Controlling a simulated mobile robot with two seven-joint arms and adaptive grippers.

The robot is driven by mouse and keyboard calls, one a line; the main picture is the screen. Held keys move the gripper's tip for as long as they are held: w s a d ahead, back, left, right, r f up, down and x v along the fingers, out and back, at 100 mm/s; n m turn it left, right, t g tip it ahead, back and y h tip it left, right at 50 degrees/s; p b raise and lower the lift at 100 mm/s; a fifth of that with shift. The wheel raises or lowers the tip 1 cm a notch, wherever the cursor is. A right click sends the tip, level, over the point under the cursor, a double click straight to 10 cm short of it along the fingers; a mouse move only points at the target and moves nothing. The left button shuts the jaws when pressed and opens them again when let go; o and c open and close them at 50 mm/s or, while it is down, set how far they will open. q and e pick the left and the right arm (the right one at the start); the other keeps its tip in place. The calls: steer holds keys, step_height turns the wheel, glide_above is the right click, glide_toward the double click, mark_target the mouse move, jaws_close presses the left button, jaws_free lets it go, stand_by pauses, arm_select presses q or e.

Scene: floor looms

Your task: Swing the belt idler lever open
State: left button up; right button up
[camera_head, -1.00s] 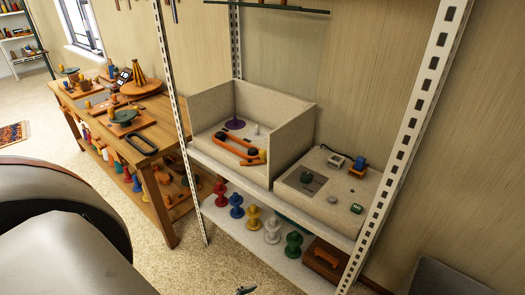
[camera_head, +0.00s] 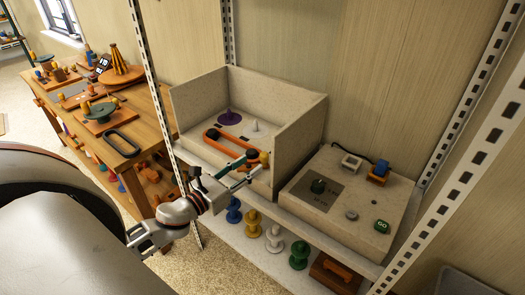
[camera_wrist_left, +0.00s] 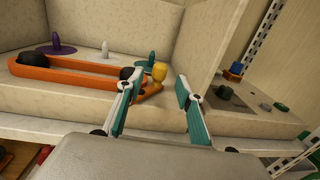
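The orange belt (camera_head: 228,145) loops around black rollers inside the open-fronted beige box (camera_head: 285,95); it also shows in the left wrist view (camera_wrist_left: 75,70). At its right end is the idler lever, a short orange arm (camera_wrist_left: 150,90) with a yellow knob (camera_wrist_left: 159,72). In the head view my gripper partly covers the lever. My left gripper (camera_head: 246,169) is open, its teal-padded fingers at the box's front edge. In the left wrist view the knob lies beyond the gap between the fingertips (camera_wrist_left: 158,88), with no visible grip on it. My right gripper is not in view.
A purple disc (camera_head: 229,117) and white peg (camera_head: 253,126) stand behind the belt. Box walls rise at the back and right. A beige panel (camera_head: 300,190) with buttons lies to the right. Colored spools stand on the shelf below; a metal shelf post (camera_head: 150,70) rises at left.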

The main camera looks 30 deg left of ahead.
mark_target(261, 157)
arm_select(q)
steer(key=shift+w+d+r, duration=0.1)
steer(key=shift+w+r, duration=0.1)
steer(key=shift+w, duration=0.5)
steer(key=shift+w+d+f+p, duration=0.1)
steer(key=shift+w+d+p, duration=0.1)
steer(key=shift+w, duration=0.85)
steer(key=shift+w+d+p, duration=0.15)
steer(key=shift+w+p, duration=0.1)
steer(key=shift+w, duration=0.75)
steer(key=shift+w+d+f+p, duration=0.1)
steer(key=shift+w+d+p, duration=0.1)
steer(key=shift+w, duration=0.85)
jaws_close()
